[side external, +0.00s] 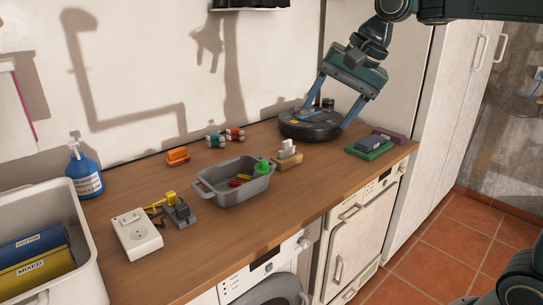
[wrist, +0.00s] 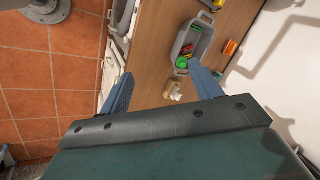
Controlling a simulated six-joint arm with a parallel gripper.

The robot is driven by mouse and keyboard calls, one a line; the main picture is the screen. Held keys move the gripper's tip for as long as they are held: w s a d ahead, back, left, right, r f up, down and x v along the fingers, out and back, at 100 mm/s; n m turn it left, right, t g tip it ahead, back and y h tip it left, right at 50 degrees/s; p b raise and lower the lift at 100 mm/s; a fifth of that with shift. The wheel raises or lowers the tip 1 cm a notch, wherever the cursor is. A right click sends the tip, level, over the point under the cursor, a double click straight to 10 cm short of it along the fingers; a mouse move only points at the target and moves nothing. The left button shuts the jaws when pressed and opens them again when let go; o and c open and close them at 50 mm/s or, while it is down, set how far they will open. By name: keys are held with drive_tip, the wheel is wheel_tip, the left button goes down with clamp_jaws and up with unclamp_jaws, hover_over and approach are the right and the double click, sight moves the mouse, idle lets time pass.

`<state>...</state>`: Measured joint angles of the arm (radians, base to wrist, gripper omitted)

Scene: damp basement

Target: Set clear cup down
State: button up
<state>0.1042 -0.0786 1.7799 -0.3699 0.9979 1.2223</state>
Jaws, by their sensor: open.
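I cannot make out a clear cup in either view. My gripper (side external: 327,115) is open, its two blue-grey fingers spread over a round black disc-like object (side external: 310,131) at the back right of the wooden counter. I cannot tell whether the fingertips touch the disc. Small dark upright items (side external: 328,103) show behind it, between the fingers. In the wrist view my gripper (wrist: 161,73) has its fingers wide apart, with nothing visible held between them.
A grey bin (side external: 232,198) with coloured items stands mid-counter; it also shows in the wrist view (wrist: 181,47). A wooden card holder (side external: 286,160) is near the disc. Green and purple blocks (side external: 370,149) lie right. A white socket box (side external: 137,234) and blue bottle (side external: 85,175) are left.

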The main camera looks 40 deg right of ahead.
drive_tip(key=s+d+f+n+h, duration=0.1)
drive_tip(key=s+f+n, duration=0.3)
drive_tip(key=s, duration=0.6)
drive_tip(key=s+d+f+n, duration=0.1)
drive_tip(key=s+f+n, duration=0.4)
drive_tip(key=s, duration=0.6)
drive_tip(key=shift+s+n+t+h, duration=0.25)
drive_tip(key=shift+n+t+h, duration=0.15)
drive_tip(key=shift+n, duration=0.7)
drive_tip(key=shift+f, duration=0.1)
drive_tip(key=shift+c, duration=0.2)
drive_tip(key=c, duration=0.3)
drive_tip(key=shift+w, duration=0.1)
